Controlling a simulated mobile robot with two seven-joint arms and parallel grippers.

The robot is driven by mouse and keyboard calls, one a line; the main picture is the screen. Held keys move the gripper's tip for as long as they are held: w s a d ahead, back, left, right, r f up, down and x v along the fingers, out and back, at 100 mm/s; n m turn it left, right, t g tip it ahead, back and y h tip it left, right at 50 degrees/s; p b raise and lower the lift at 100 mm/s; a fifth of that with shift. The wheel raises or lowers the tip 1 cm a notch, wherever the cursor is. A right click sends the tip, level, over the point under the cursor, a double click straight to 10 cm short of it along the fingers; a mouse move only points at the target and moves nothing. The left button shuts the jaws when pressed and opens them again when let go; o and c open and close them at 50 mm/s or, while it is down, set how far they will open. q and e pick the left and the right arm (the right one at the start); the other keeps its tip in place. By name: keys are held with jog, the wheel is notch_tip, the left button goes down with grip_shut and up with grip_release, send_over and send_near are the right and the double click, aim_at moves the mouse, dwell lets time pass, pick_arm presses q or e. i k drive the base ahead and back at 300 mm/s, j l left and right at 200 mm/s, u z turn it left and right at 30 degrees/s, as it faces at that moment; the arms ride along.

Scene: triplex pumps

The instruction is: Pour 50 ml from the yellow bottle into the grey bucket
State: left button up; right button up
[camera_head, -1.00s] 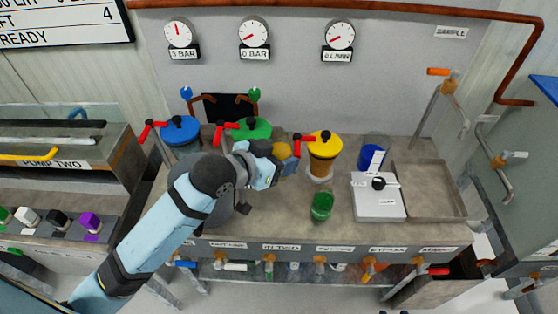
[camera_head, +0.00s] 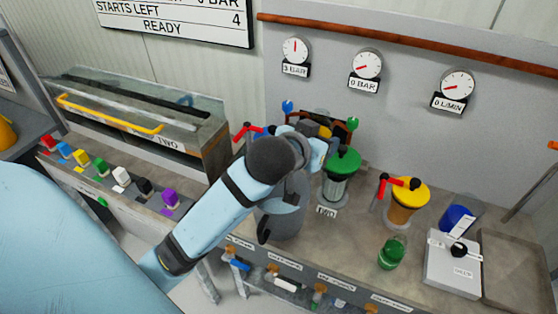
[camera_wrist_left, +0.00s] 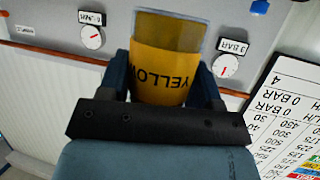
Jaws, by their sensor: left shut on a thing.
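My left gripper (camera_head: 322,140) is shut on the yellow bottle (camera_wrist_left: 165,75), which has a clear body and a yellow band. The band's lettering appears upside down in the left wrist view. In the head view my gripper and wrist mostly hide the bottle, so I cannot tell its tilt or liquid level. The grey bucket (camera_head: 283,215) stands on the bench, partly behind my left arm. The gripper appears above and slightly right of it in the picture. No stream of liquid is visible. My right gripper is not in view.
A green-lidded vessel (camera_head: 343,163) stands close right of my gripper. Farther right are a yellow-lidded vessel (camera_head: 407,200), a green bottle (camera_head: 392,252), a blue container (camera_head: 457,220) and a white scale (camera_head: 453,265). Gauges (camera_head: 367,65) hang on the panel behind.

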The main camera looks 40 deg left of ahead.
aim_at(277, 220)
jog(key=u, duration=1.1)
